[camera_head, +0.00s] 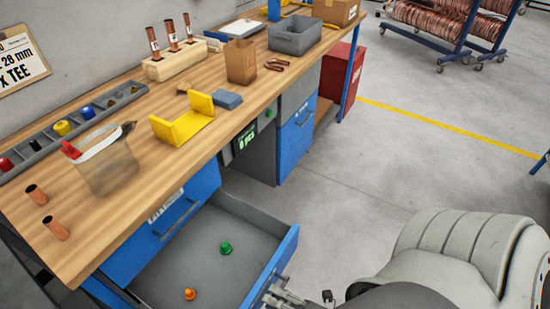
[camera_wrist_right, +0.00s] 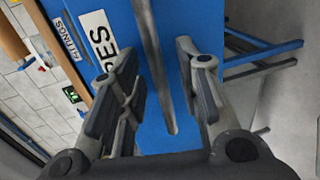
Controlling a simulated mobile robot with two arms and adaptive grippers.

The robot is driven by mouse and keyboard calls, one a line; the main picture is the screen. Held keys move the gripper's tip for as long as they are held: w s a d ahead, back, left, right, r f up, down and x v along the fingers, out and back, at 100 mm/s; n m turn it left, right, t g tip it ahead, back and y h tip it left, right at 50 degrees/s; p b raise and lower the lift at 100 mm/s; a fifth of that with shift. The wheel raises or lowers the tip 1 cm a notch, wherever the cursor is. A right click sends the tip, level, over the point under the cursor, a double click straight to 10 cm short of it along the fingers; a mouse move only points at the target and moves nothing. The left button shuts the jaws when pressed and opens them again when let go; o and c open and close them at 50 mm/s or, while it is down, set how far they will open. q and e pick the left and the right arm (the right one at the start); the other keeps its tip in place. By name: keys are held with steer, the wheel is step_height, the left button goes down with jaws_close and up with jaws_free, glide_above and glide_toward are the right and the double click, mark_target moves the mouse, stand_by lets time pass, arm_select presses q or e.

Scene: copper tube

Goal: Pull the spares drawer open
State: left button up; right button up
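The spares drawer is pulled out from under the workbench in the head view, with its grey inside (camera_head: 205,245) showing and its blue front (camera_head: 275,262) at the right. A green piece (camera_head: 226,248) and an orange piece (camera_head: 190,294) lie in it. In the right wrist view the blue front carries a white label (camera_wrist_right: 97,38) ending in "RES" and a grey bar handle (camera_wrist_right: 158,65). My right gripper (camera_head: 278,294) is at the outer side of the front. Its fingers (camera_wrist_right: 160,80) stand open on either side of the handle, with gaps showing. My left gripper is not in view.
Another blue drawer (camera_head: 165,225) above is shut. The wooden bench top (camera_head: 150,195) holds a yellow bracket (camera_head: 182,120), a clear bag (camera_head: 107,165) and copper tubes. A second blue cabinet (camera_head: 296,138) stands further back. The grey floor (camera_head: 370,190) to the right is clear.

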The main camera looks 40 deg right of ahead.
steer(key=v, duration=1.1)
steer(key=shift+s, duration=0.25)
